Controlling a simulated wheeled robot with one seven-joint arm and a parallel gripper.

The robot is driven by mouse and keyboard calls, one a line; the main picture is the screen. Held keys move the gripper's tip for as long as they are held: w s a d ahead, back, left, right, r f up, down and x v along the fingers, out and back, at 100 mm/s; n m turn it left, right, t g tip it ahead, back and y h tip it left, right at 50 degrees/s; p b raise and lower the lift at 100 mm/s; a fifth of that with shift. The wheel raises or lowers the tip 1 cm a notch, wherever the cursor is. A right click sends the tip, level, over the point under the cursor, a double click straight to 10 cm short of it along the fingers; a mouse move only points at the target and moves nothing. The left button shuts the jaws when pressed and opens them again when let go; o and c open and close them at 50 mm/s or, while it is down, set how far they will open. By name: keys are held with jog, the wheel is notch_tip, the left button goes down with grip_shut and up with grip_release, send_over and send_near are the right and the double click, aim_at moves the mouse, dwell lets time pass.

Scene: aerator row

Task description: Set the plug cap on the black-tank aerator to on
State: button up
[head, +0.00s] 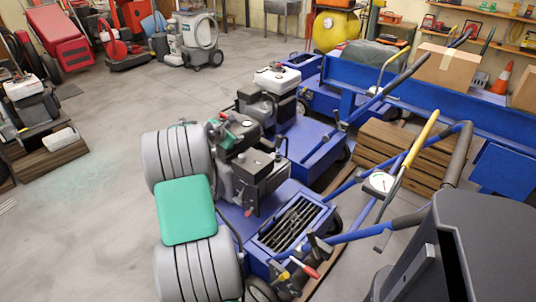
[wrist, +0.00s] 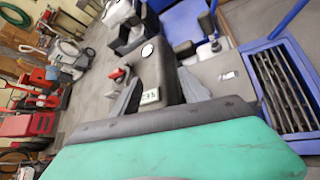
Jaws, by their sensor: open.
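The black-tank aerator is the nearest blue machine in the head view. Its black tank (head: 256,165) sits on a grey and black engine, and it also shows in the middle of the wrist view (wrist: 158,70) with a pale round spot on top. A small label (wrist: 149,97) shows just below it. I cannot make out the plug cap or its setting. A green panel with a dark edge fills the bottom there.
Another aerator with a white tank (head: 277,80) stands behind. A slatted wooden stack (head: 400,155) is at right. Open floor (head: 85,165) lies left.

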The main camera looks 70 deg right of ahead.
aim_at(278, 138)
jog(key=s+d+f+n+g, duration=0.1)
jog(key=s+d+f, duration=0.1)
jog(key=s+d, duration=0.1)
jog(key=s+d+f+n+g+b, duration=0.1)
jog(key=s+d+f, duration=0.1)
jog(key=s, duration=0.3)
jog(key=s+d+f+g+h+b, duration=0.1)
jog(key=s+d+f, duration=0.2)
jog(key=s, duration=0.1)
jog(key=shift+s+d+n, duration=0.35)
jog(key=shift+s+n, duration=0.05)
jog(key=b+x, duration=0.1)
jog(key=x, duration=0.5)
jog(key=shift+s+d+f+b, duration=0.1)
jog(key=shift+d+b, duration=0.2)
jog(key=shift+d, duration=0.45)
jog(key=shift+c, duration=0.4)
grip_shut()
